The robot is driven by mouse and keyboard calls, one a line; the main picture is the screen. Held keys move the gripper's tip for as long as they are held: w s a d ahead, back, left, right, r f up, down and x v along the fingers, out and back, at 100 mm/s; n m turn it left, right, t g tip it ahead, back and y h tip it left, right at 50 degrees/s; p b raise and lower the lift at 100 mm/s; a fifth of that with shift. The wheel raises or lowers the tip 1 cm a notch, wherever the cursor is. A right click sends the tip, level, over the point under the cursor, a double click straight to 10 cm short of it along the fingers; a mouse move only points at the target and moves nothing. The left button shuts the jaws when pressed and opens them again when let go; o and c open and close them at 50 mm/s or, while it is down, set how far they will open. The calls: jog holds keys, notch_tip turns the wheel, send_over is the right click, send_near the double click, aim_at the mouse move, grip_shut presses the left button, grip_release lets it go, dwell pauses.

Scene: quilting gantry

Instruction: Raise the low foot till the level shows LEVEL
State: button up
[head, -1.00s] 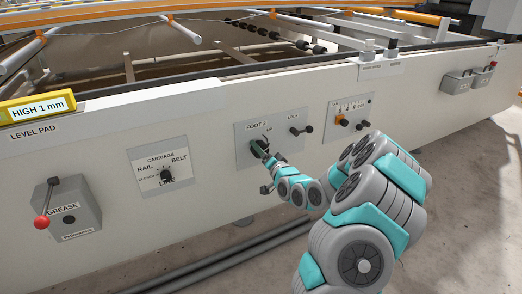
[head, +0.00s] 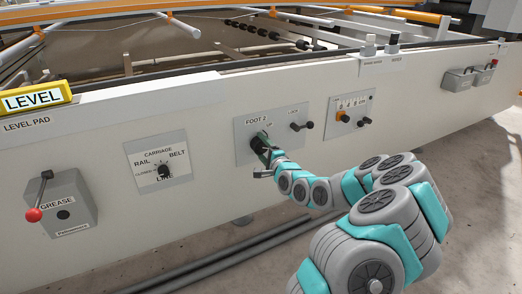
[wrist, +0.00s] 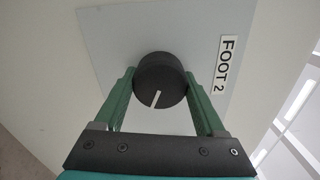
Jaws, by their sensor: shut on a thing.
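The yellow level (head: 36,98) sits on the level pad at the left in the head view, and its display reads LEVEL. The FOOT 2 knob (wrist: 160,80) is a round black knob with a white pointer line on a grey plate (wrist: 110,45). In the wrist view the pointer points down and slightly left. My gripper (wrist: 162,88) has its two green fingers on either side of the knob and is shut on it. In the head view my gripper (head: 264,150) covers most of the knob.
The LOCK lever (head: 302,127) is just right of the knob on the same plate. A carriage selector (head: 164,172) and a grease box with a red-ended lever (head: 65,208) are to the left. A small switch panel (head: 351,113) is to the right.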

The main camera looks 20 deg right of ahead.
jog(key=shift+m+b, duration=0.35)
jog(key=shift+m, duration=0.35)
jog(key=o, duration=1.3)
jog(key=shift+s+d, duration=0.15)
jog(key=shift+s, duration=3.75)
